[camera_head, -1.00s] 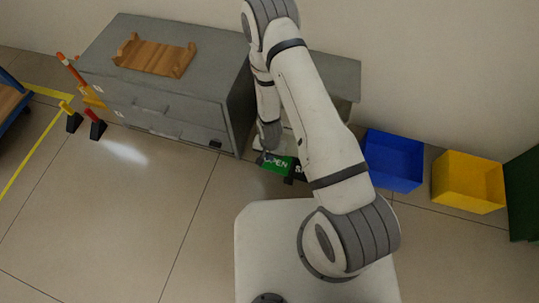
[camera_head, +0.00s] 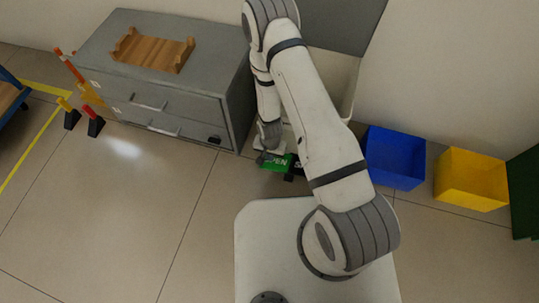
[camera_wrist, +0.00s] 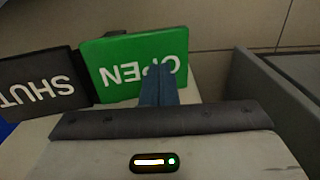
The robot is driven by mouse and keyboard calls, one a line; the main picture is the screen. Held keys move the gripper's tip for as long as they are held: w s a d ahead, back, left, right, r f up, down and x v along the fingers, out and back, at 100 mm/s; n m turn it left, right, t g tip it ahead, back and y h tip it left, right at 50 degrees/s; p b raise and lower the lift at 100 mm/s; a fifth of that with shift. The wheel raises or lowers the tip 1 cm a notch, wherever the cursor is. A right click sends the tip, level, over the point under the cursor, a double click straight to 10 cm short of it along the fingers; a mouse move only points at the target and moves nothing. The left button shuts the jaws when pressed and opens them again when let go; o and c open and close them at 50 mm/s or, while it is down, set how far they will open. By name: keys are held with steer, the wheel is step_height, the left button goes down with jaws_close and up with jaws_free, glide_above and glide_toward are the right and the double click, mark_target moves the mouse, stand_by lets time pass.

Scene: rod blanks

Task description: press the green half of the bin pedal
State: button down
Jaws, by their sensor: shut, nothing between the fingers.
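The bin pedal has a green half marked OPEN (camera_head: 277,163) and a black half marked SHUT (camera_head: 300,167), partly behind my arm. In the wrist view the green half (camera_wrist: 115,70) lies in the upper middle and the black half (camera_wrist: 40,90) at left. In the head view my gripper (camera_head: 263,158) is at the green half's left end. The bin's grey lid (camera_head: 342,22) stands raised against the wall, and the pale bin (camera_head: 335,72) is partly hidden by my arm.
A grey drawer cabinet (camera_head: 165,85) with a wooden cradle (camera_head: 152,50) on top stands left of the bin. A blue bin (camera_head: 395,158) and a yellow bin (camera_head: 471,180) stand to the right. The floor in front of the cabinet is mostly clear.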

steer(key=shift+r, duration=0.1)
step_height(320, 180, up, 9)
steer(key=p, duration=0.6)
steer(key=shift+s, duration=0.1)
stand_by(0.5)
